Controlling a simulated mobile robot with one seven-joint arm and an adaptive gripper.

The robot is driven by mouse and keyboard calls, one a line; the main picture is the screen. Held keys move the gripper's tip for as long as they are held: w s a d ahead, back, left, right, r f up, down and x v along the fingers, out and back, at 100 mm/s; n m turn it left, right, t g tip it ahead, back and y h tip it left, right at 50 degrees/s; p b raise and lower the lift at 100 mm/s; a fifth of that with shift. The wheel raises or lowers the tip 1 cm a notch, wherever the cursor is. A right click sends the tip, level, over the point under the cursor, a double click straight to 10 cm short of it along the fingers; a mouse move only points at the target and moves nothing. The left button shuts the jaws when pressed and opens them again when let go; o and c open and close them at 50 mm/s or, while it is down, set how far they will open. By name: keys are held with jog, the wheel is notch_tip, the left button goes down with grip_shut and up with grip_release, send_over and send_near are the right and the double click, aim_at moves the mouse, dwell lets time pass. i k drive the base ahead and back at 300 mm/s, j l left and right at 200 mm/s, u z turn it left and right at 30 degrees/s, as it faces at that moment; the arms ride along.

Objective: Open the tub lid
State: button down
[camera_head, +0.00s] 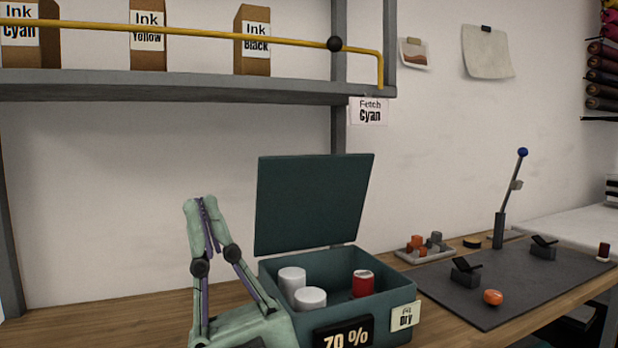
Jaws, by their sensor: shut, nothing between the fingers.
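The dark green tub (378,308) stands on the wooden table. Its lid (312,205) is raised, standing upright at the back of the tub and leaning slightly. The tub's inside is visible, with two white cylinders (292,279) at the left and a red can (363,284) at the right. My gripper (201,208) is at the lower left, fingers pointing up, shut and empty. In the picture it is left of the lid and apart from it. The gripper's lower part overlaps the tub's left front edge in the picture; I cannot tell whether they touch.
A "70 %" display (345,335) and a "Dry" tag (405,316) are on the tub's front. A grey shelf (200,90) with ink boxes and a yellow rail (200,34) runs above.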

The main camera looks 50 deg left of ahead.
aim_at(303, 202)
jog(key=k+u, duration=0.3)
jog(key=k+j+u, duration=0.1)
jog(key=u, duration=0.25)
jog(key=l+u, duration=0.25)
jog(key=u, duration=0.2)
jog(key=l+u, duration=0.3)
jog(key=u, duration=0.2)
jog(key=i+l, duration=0.4)
jog(key=i+j, duration=0.15)
jog(key=i, duration=0.15)
jog(key=i+j, duration=0.15)
jog(key=i, duration=0.15)
